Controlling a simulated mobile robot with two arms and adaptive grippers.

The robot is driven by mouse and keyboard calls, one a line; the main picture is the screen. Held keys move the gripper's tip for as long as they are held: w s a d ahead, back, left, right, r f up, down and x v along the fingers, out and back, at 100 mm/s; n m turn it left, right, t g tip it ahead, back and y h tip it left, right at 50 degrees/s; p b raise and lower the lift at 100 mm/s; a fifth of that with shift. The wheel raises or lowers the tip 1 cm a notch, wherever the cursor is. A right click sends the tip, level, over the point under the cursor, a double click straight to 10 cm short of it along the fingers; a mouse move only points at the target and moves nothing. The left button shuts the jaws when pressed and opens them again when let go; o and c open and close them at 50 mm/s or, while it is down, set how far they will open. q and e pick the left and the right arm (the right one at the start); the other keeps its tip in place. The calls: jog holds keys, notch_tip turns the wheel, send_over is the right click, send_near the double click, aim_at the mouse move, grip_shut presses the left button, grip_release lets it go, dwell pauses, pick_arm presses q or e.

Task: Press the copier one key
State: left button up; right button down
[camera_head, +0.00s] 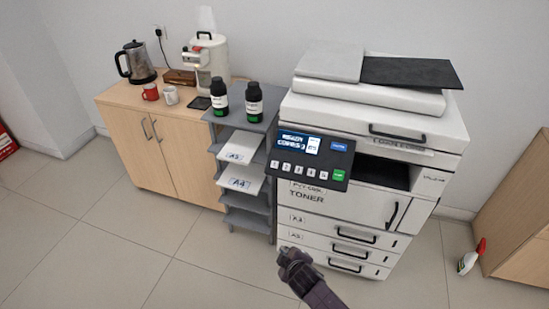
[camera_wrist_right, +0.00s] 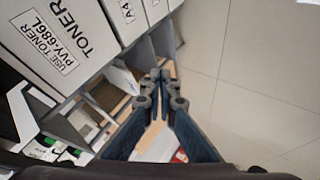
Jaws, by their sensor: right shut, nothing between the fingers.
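The white copier (camera_head: 370,110) stands against the wall, right of centre in the head view. Its dark control panel (camera_head: 326,174) juts from the front left, with a lit blue screen (camera_head: 299,142), a blue key, a row of small pale number keys and a green key (camera_head: 339,175). The one key (camera_head: 274,164) is leftmost in the row. My right gripper (camera_head: 281,253) is shut and empty, below the panel and in front of the lower drawers, apart from the keys. Its closed fingers (camera_wrist_right: 160,76) show in the right wrist view; the panel keys cannot be made out there. My left gripper is out of view.
A grey shelf rack (camera_head: 245,121) with paper stacks and two dark toner bottles (camera_head: 254,102) stands left of the copier. A wooden cabinet (camera_head: 160,148) holds a kettle, mugs and a coffee machine. A spray bottle (camera_head: 471,257) stands on the floor at right. The front floor is clear.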

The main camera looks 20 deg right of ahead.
jog(key=w+r+n+t+p, duration=0.1)
jog(key=w+r, duration=0.2)
jog(key=r, duration=0.3)
jog(key=w+a+r+t+p, duration=0.1)
jog(key=w+r, duration=0.1)
jog(key=r, duration=0.3)
jog(key=w+r+n+p, duration=0.1)
jog(key=w+r, duration=0.2)
jog(key=r, duration=0.3)
jog(key=t+p, duration=0.3)
send_near(273, 163)
jog(key=w+a+r, duration=0.3)
jog(key=r, duration=0.5)
jog(key=shift+s+a+f+n+h, duration=0.15)
jog(key=shift+s+f+n+h, duration=0.1)
jog(key=shift+n+h, duration=0.15)
jog(key=shift+w+f, duration=0.1)
jog(key=shift+f, duration=0.05)
jog(key=w+f+b, duration=0.1)
jog(key=f+b, duration=0.1)
jog(key=w+d+f+b, duration=0.1)
jog(key=f+b, duration=0.1)
jog(key=w+d+f+b, duration=0.1)
jog(key=f+b, duration=0.1)
jog(key=b, duration=0.1)
jog(key=shift+w+d+f, duration=0.1)
jog(key=shift+f, duration=0.1)
jog(key=shift+w+d+f+b, duration=0.2)
jog(key=shift+w+f+b, duration=0.1)
jog(key=shift+f, duration=0.15)
